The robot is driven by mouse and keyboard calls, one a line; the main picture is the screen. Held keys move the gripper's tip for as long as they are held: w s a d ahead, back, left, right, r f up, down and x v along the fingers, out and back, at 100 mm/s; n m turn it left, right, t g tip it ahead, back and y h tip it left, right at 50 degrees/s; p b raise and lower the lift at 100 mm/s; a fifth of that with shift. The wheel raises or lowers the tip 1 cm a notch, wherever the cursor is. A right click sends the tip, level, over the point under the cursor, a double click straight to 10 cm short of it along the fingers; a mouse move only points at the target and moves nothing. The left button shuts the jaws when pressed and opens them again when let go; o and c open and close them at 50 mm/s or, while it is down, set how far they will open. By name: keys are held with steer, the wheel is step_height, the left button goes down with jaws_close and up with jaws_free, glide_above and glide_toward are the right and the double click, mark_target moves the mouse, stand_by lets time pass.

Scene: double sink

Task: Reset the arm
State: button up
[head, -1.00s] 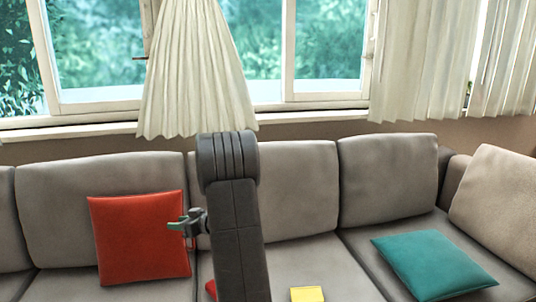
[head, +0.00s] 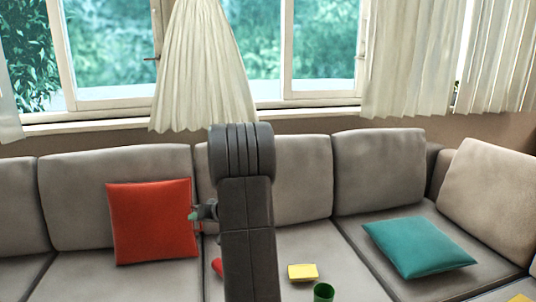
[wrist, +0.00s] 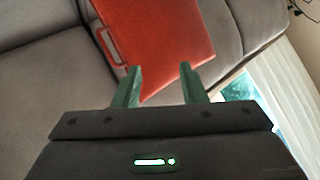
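My dark grey arm stands upright in the middle of the head view, in front of the sofa. My gripper (head: 196,214) shows only in part at the arm's left side, near the red cushion's right edge in the picture; the arm hides the rest. In the wrist view my gripper (wrist: 160,82) has its two green fingers well apart, with nothing held between them. The red cushion (wrist: 160,35) lies beyond the fingertips there. It also shows in the head view (head: 152,222), leaning on the sofa back.
The grey sofa (head: 115,170) spans the head view. On its seat are a teal cushion (head: 418,247), a yellow block (head: 302,272), a green cup (head: 323,291) and a red object (head: 217,267) partly behind my arm. Curtains (head: 203,70) and windows are behind.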

steer(key=d+f+m+t+h, duration=0.1)
steer(key=d+m+h, duration=0.3)
steer(key=d+m, duration=0.5)
steer(key=shift+s+d+f+m+t+p, duration=0.25)
steer(key=shift+d+m+t+p, duration=0.2)
steer(key=shift+d, duration=0.75)
